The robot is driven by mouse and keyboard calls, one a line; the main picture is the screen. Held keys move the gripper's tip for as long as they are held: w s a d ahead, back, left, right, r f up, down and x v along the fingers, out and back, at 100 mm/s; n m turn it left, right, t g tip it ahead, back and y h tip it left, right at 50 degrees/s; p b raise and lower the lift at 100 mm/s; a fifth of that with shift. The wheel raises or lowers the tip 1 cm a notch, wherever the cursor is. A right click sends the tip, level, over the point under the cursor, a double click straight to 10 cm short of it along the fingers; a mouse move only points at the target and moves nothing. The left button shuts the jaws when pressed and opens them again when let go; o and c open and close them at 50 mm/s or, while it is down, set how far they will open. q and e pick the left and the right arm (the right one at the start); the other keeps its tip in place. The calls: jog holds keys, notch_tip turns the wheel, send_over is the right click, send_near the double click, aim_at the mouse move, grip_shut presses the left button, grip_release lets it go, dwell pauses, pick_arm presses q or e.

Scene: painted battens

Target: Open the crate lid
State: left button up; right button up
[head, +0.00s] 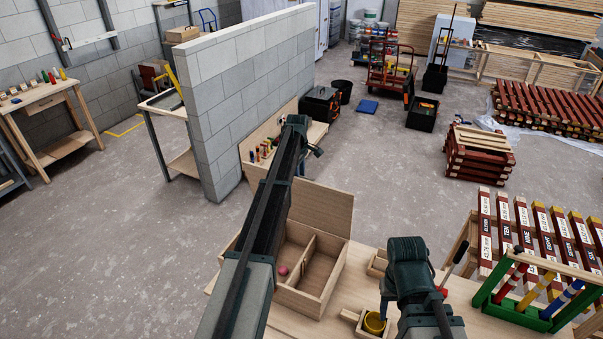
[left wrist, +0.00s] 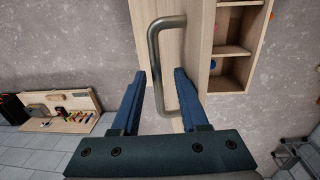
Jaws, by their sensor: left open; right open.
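The wooden crate (head: 325,292) stands on the table with its lid (head: 322,207) raised at the back, so its compartments show. A pink ball (head: 283,270) lies inside. In the left wrist view, a metal bar handle (left wrist: 156,65) stands out from the lid (left wrist: 197,45). My left gripper (left wrist: 162,95) is open, with the handle bar between its fingers and not clamped. In the head view, my left gripper (head: 314,150) is beyond the lid and my arm hides the crate's left part. My right gripper (head: 384,304) is open, low over the table right of the crate.
A yellow cup (head: 375,322) sits in a small wooden holder under my right gripper. A green rack (head: 520,305) with painted battens stands on the table's right. A block wall (head: 230,90) rises behind left. The floor between holds scattered stacks and bins.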

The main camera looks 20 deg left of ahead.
pick_arm(q)
jog(key=s+a+f+b, duration=0.1)
jog(key=s+f+b, duration=0.5)
jog(key=s, duration=0.5)
jog(key=s+f+b, duration=0.7)
jog(key=s, duration=0.4)
jog(key=shift+a+f, duration=0.15)
jog(key=shift+a, duration=0.2)
jog(key=shift+s, duration=0.1)
